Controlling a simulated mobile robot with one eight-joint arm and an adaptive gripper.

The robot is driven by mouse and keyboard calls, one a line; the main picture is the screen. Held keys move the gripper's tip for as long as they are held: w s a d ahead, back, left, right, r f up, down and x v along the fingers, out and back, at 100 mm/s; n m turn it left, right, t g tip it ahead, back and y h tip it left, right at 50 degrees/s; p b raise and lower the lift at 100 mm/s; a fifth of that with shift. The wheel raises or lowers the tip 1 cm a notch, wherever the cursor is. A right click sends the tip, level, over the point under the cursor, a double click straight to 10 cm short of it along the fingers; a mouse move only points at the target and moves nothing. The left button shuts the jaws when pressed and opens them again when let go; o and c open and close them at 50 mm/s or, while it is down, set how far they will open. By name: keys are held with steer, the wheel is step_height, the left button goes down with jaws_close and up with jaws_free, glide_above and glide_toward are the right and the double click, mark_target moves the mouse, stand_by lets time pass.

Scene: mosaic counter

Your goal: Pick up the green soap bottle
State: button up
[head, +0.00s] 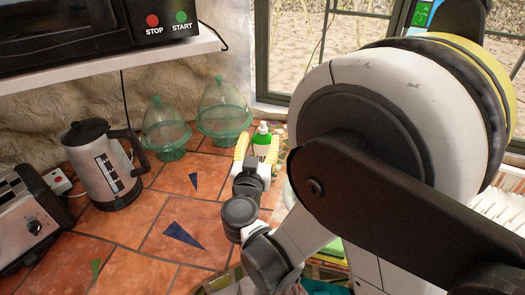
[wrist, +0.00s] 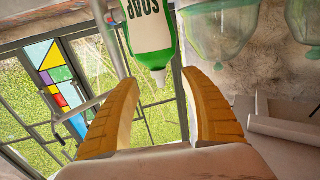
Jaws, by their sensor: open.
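The green soap bottle (head: 262,138) stands at the back of the tiled counter near the window, with a white cap. In the wrist view it appears upside down at the top, with a white SOAP label (wrist: 149,30) and its nozzle pointing down the picture. My gripper (head: 259,146) has yellow fingers spread apart, with nothing held. In the wrist view the open fingertips (wrist: 160,78) point toward the bottle, whose nozzle end shows in the gap between them. The bottle's lower part is hidden in the head view by my gripper.
Two green glass cloches (head: 222,105) (head: 165,130) stand left of the bottle. A kettle (head: 105,168) and a toaster (head: 30,222) are farther left. A window (head: 310,55) is behind. Bare terracotta tiles (head: 160,215) lie in front of the kettle. My arm hides much of the right side.

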mark_target(263, 131)
steer(key=w, duration=0.3)
steer(key=w+d+b, duration=0.1)
steer(key=w, duration=0.1)
steer(key=shift+r, duration=0.1)
jaws_close()
